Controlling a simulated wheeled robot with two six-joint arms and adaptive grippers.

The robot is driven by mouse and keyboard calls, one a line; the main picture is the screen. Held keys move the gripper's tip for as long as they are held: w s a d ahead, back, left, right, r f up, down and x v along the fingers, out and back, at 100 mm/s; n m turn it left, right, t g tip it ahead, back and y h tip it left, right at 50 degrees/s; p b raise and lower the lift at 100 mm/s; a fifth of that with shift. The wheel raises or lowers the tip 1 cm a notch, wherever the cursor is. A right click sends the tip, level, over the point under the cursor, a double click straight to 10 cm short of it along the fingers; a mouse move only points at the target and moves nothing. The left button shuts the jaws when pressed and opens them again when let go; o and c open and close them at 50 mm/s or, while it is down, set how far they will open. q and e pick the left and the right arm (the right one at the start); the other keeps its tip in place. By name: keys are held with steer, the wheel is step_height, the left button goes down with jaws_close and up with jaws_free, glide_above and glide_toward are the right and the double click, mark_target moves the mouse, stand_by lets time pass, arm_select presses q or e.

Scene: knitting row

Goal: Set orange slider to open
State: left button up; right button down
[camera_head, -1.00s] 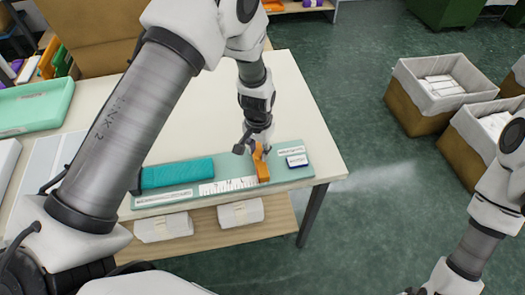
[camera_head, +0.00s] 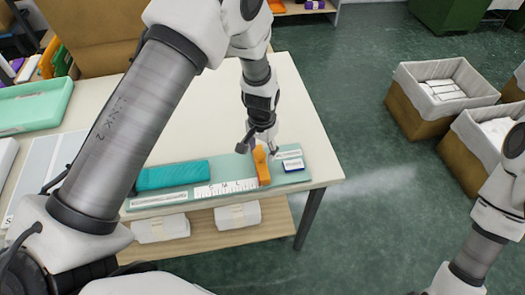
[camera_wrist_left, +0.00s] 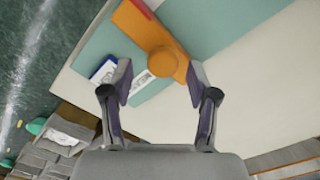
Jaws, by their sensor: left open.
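The orange slider (camera_head: 263,168) is a bar with a round knob, lying across the right part of a pale green board (camera_head: 225,182) on the table. In the left wrist view the slider (camera_wrist_left: 140,25) shows with its knob (camera_wrist_left: 157,62) just ahead of the gap between the fingers. My left gripper (camera_head: 259,147) is open, pointing down at the far end of the slider, with its fingers spread to either side. In the wrist view the open jaws (camera_wrist_left: 159,84) hold nothing. Whether a finger touches the slider, I cannot tell. My right gripper is out of view.
A white scale strip (camera_head: 226,189) lies left of the slider and a teal block (camera_head: 174,174) beyond it. White and blue labels (camera_head: 292,164) lie on the board's right end. The table (camera_head: 308,140) is bare behind. Bins (camera_head: 425,112) stand on the floor at right.

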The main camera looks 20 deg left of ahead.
mark_target(264, 154)
arm_select(q)
step_height(264, 154, up, 11)
steer(key=shift+w+d+f, duration=0.15)
steer(key=shift+d, duration=0.05)
